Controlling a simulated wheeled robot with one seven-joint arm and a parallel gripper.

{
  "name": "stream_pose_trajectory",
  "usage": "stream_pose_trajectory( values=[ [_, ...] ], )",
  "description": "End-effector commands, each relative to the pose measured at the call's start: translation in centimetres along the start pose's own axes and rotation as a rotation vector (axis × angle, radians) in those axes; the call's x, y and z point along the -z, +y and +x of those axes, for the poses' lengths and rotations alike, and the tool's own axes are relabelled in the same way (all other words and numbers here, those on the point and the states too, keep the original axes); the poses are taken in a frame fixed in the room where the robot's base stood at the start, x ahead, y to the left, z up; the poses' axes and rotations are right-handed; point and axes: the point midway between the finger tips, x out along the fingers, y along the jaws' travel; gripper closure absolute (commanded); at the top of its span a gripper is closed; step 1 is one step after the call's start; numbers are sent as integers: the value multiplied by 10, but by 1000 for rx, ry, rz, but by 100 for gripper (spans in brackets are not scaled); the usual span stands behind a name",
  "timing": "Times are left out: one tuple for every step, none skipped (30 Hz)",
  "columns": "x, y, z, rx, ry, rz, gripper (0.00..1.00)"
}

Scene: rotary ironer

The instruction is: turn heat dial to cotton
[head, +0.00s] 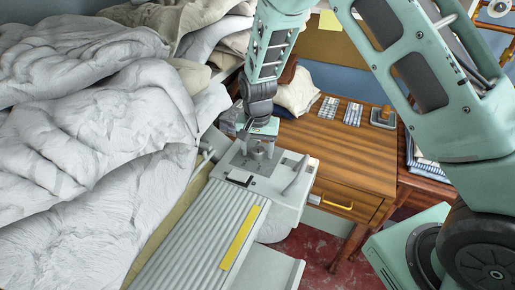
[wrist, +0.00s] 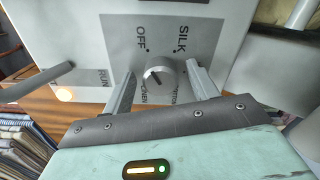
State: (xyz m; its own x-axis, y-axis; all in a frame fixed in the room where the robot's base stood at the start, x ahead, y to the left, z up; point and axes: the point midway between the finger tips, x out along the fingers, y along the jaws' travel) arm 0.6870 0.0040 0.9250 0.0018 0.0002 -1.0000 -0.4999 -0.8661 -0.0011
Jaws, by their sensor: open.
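The heat dial (wrist: 161,76) is a round grey-white knob on a grey plate (wrist: 185,45) of the ironer's end housing. In the wrist view OFF and SILK are printed above it. The lettering below is partly hidden by my fingers and not clearly readable. A dark pointer line on the knob slants to the upper left in the picture. My gripper (wrist: 160,70) is open, one finger on each side of the dial, with gaps visible between fingers and knob. In the head view my gripper (head: 257,138) is over the housing (head: 262,188).
A lever (head: 296,174) stands up from the housing; in the wrist view a rod (wrist: 38,82) lies left of the dial, near a RUN label (wrist: 102,78). Bedding (head: 90,130) is piled left. A wooden desk (head: 345,150) is behind, and the ribbed ironer bed (head: 195,245) extends in front.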

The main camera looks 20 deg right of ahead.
Motion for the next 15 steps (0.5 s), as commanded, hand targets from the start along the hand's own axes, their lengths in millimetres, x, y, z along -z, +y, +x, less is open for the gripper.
stream_pose_trajectory(
  values=[
    [0, 0, 0, 0, -1, 0, 41],
    [0, 0, -1, 0, 0, 0, 41],
    [0, 0, -2, 0, 0, 0, 41],
    [0, 0, -4, 1, 1, -1, 41],
    [0, -1, -7, 2, 2, -1, 41],
    [0, -1, -12, 3, 2, -1, 41],
    [0, -1, -16, 2, 2, -1, 41],
    [0, -1, -21, 3, 3, -1, 41],
    [0, 0, -28, 3, 3, -1, 41],
    [1, -1, -35, 4, 4, -1, 41],
    [1, -1, -41, 4, 4, -1, 41],
    [0, -1, -50, 5, 4, -1, 41],
    [0, -1, -56, 4, 3, -1, 41],
    [1, -1, -63, 5, 4, -1, 41],
    [0, -1, -71, 4, 4, -1, 41]
  ],
)
